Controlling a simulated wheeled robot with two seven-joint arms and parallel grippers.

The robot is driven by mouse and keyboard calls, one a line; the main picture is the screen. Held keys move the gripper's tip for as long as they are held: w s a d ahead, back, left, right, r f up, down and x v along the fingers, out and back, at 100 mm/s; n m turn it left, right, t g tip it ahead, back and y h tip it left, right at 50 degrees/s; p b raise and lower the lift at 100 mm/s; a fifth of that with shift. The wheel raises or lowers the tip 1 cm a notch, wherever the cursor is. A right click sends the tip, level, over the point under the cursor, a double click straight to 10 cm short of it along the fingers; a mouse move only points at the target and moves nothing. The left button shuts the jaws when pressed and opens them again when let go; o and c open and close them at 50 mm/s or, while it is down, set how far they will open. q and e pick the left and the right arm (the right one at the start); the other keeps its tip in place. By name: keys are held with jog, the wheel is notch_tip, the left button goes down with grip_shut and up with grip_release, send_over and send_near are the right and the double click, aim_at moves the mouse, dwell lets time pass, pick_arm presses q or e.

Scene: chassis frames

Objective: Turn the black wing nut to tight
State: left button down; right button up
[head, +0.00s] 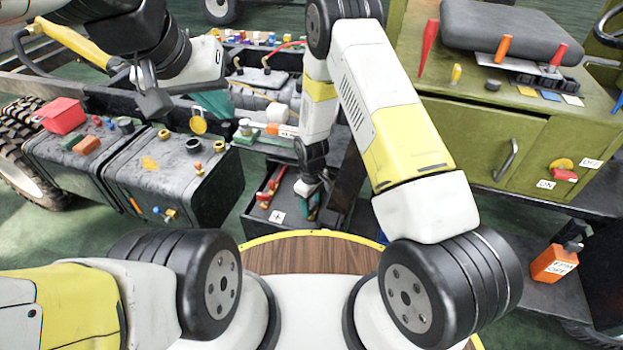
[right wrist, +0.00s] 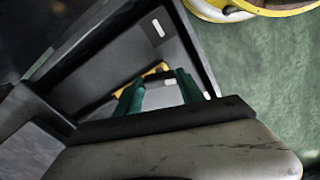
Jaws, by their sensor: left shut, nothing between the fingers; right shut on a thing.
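I cannot pick out the black wing nut for certain in either view. My right gripper (head: 309,188) is low over an open drawer (head: 262,225) in the middle of the head view. It is shut on a green tool (head: 314,207), whose shape is partly hidden. In the right wrist view two green prongs (right wrist: 131,97) stand up beyond a dark edge, inside a grey bin. My left gripper (head: 154,102) is shut and empty, above the dark boxes at the left.
Red-handled tools (head: 268,193) lie in the drawer. A battery (head: 262,85) with cables stands behind it. Two dark boxes (head: 170,180) at the left carry caps and small blocks. A green cabinet (head: 480,140) with tools on top is at the right.

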aim_at(311, 207)
jog(key=m, duration=1.1)
jog(key=shift+m, duration=0.4)
dwell(0.3)
jog(key=o, duration=1.4)
jog(key=shift+c, duration=0.2)
notch_tip(311, 207, up, 8)
jog(key=shift+f, duration=0.1)
